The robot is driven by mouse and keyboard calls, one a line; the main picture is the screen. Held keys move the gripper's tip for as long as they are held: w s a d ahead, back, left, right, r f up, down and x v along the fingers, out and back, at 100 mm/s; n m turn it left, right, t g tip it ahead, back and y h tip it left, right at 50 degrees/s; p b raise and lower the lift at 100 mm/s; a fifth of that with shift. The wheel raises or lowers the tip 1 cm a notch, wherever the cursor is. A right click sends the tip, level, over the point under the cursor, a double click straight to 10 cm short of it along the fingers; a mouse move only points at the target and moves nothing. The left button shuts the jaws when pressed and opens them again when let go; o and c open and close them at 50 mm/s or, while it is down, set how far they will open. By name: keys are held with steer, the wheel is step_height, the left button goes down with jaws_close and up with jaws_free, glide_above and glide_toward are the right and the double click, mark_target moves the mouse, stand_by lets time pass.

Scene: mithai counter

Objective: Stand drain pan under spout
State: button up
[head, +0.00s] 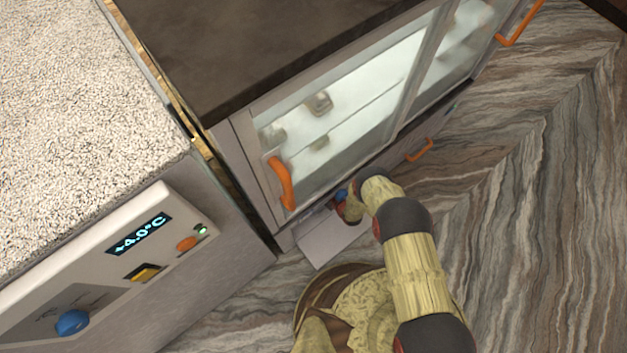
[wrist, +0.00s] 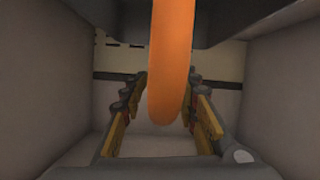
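My gripper (head: 348,206) is low at the front of the glass display case, mostly hidden behind my forearm. In the wrist view its two fingers (wrist: 164,88) stand apart with a gap between them. An orange rounded bar (wrist: 170,65) hangs down from the top across that gap; I cannot tell whether it is the spout or a handle, or whether it touches the fingers. A pale flat piece (head: 332,236) lies low beside the gripper at the case's base; I cannot tell whether it is the drain pan or a panel. No spout can be made out for certain.
The display case (head: 345,95) has an orange door handle (head: 281,183) close to my arm and a lower orange handle (head: 419,150). A control panel (head: 120,255) reads +4.0°C. The marbled floor (head: 530,220) is clear at right. Pale walls (wrist: 45,110) flank my gripper.

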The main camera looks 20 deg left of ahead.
steer(key=p+v, duration=0.3)
steer(key=v, duration=0.8)
steer(key=shift+s+d+p, duration=0.15)
steer(key=shift+p, duration=0.25)
steer(key=shift+d, duration=0.1)
